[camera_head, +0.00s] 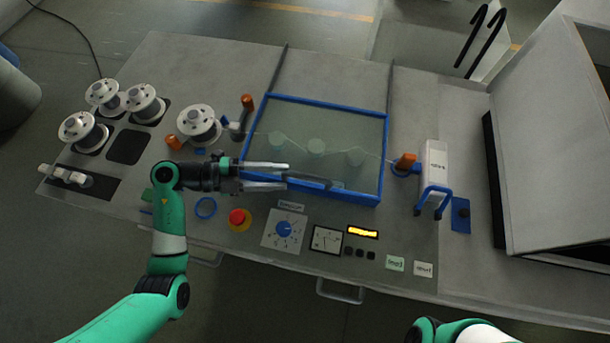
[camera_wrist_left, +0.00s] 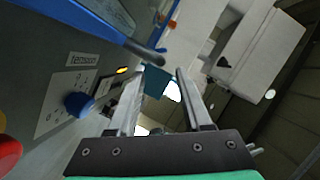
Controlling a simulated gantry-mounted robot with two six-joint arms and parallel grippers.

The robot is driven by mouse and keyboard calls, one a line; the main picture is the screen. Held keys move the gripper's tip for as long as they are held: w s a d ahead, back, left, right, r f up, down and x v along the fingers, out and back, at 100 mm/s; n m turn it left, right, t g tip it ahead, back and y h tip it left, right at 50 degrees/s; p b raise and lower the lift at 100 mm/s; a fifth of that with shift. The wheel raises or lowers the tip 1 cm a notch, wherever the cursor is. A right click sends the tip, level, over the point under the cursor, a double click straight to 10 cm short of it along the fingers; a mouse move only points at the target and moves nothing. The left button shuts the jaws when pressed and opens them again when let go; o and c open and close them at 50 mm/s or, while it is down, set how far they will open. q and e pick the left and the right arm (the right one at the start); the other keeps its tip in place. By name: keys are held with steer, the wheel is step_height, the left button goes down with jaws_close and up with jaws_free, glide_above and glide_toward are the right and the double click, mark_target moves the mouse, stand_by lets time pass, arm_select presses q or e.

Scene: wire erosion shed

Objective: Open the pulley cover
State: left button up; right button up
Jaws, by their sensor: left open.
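The pulley cover (camera_head: 322,112) is a clear panel in a blue frame on the bench, lying down over several pale round pulleys and a thin wire. A dark handle bar (camera_head: 318,184) runs along its front edge. In the left wrist view, part of the blue frame (camera_wrist_left: 88,20) and the end of the dark bar (camera_wrist_left: 148,54) show at upper left. My left gripper (camera_head: 286,176) is open, its fingers pointing right at the left end of the bar; I cannot tell whether they touch it. Nothing shows between its fingers (camera_wrist_left: 165,75). My right gripper is out of view.
A red stop button (camera_head: 238,217), a blue dial (camera_head: 284,229) and a meter (camera_head: 326,239) lie in front of the cover. Wire spools (camera_head: 198,124) stand to the left. A white unit with a blue handle (camera_head: 434,190) stands to the right.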

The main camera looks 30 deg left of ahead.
mark_target(297, 177)
arm_select(q)
steer(key=b+x, duration=0.1)
steer(key=x, duration=0.6)
steer(key=shift+d, duration=0.1)
jaws_close()
stand_by(1.1)
